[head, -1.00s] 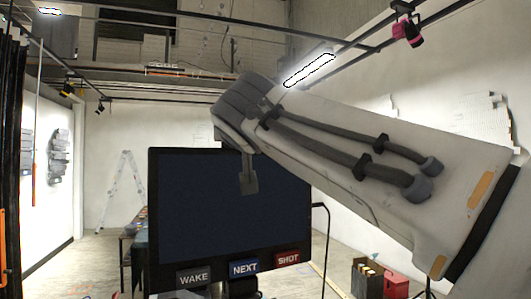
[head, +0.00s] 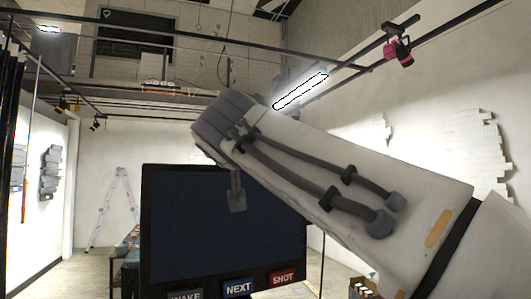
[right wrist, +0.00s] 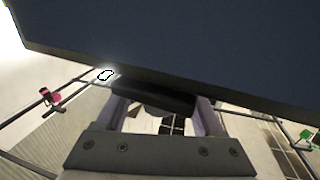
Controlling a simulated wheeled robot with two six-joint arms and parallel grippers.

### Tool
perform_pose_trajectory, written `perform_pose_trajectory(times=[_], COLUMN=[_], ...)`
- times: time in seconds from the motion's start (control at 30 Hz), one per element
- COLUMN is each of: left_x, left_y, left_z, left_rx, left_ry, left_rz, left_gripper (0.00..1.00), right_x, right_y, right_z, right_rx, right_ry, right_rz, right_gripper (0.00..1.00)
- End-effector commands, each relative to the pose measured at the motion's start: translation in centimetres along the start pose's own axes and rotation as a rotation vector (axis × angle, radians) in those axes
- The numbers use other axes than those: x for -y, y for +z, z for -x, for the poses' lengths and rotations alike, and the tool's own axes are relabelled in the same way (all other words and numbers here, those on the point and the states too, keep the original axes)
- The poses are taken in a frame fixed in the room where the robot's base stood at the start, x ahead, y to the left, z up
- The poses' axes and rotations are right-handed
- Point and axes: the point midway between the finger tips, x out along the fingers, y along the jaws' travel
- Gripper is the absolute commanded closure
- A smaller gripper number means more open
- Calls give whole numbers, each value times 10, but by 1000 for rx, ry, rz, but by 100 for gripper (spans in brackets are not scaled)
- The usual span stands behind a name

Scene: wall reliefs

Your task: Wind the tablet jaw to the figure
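A large dark screen (head: 215,235), its face blank, stands in front of me. Its lower edge carries the labels WAKE, NEXT (head: 238,288) and SHOT. My right arm crosses in front of it from the right, and one grey finger of my right gripper (head: 237,195) shows against the screen. In the right wrist view my right gripper (right wrist: 160,112) has its two fingers well apart. A dark bar (right wrist: 155,96) crosses at their tips below the screen edge; I cannot tell whether they touch it. My left gripper is out of view. I cannot make out the jaw's figure.
Grey reliefs (head: 49,172) hang on the left wall and pale ones (head: 485,155) on the right wall. A ladder (head: 112,205) stands at the back left. A table (head: 128,255) is behind the screen. A pink lamp (head: 397,50) hangs at the upper right.

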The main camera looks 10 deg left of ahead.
Motion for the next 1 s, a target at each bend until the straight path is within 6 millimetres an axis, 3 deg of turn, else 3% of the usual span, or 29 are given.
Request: perform_pose_trajectory(times=[0.23, 0.7, 1.0], left_x=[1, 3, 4], left_y=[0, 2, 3], left_z=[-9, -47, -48], left_rx=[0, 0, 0], left_ry=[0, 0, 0], left_rz=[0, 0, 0], left_gripper=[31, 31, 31], right_x=[0, 1, 0], right_y=[2, 2, 0], right_z=[12, 94, 105], right_rx=[-2, -1, 0], right_ry=[-2, -3, 1], right_rz=[0, -1, 0], right_gripper=[31, 31, 31])
